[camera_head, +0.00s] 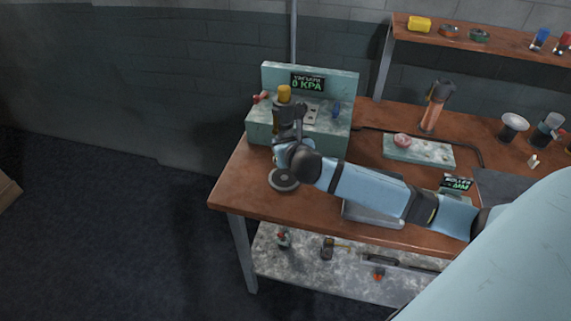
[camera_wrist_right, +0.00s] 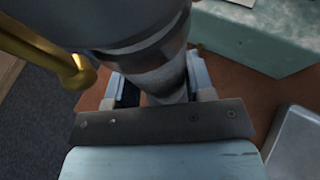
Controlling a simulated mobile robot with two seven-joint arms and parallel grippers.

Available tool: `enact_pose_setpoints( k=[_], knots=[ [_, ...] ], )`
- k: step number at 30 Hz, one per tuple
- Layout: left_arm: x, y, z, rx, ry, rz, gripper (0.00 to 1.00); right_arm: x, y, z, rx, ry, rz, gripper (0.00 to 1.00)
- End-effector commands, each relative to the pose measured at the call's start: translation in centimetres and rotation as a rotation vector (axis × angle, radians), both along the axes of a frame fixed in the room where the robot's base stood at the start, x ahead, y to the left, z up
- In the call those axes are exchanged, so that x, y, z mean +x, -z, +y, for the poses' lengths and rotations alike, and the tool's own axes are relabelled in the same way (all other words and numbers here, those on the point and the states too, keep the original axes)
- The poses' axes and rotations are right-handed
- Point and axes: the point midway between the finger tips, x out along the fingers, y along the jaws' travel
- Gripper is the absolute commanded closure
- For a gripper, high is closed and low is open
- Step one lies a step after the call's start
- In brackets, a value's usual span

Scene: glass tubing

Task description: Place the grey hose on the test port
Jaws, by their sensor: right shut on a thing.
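The teal test station (camera_head: 338,135) stands at the back left of the bench, with a display reading 0 KPA (camera_head: 308,83). My right arm reaches across the bench from the right, and my right gripper (camera_head: 288,148) is low in front of the station. In the right wrist view my right gripper (camera_wrist_right: 160,97) is shut on a thick grey cylindrical piece, seemingly the grey hose (camera_wrist_right: 165,72). A dark grey upright part with a yellow top (camera_head: 284,93) shows above the gripper. I cannot tell whether the hose touches the test port, which I cannot make out. My left gripper is out of view.
A round dark grey base (camera_head: 284,180) sits near the bench's left front edge. A brass rod (camera_wrist_right: 40,52) passes close to the gripper in the right wrist view. A pale tray (camera_head: 372,214) lies under my forearm. A pale block (camera_head: 425,153) lies right of the station.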

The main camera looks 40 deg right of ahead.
Motion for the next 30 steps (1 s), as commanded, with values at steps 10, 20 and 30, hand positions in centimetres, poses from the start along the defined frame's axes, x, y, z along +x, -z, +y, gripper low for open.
enact_pose_setpoints(
  k=[10, 20, 30],
  knots=[
    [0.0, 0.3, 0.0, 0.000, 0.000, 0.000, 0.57, 0.0, 3.5, 0.0, 0.001, 0.000, -0.001, 0.87],
    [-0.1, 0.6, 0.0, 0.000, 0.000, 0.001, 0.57, 0.0, 7.3, 0.0, 0.001, -0.001, -0.002, 0.87],
    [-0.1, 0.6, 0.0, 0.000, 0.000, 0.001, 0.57, 0.0, 7.5, 0.0, 0.000, -0.001, -0.001, 0.44]
  ],
)
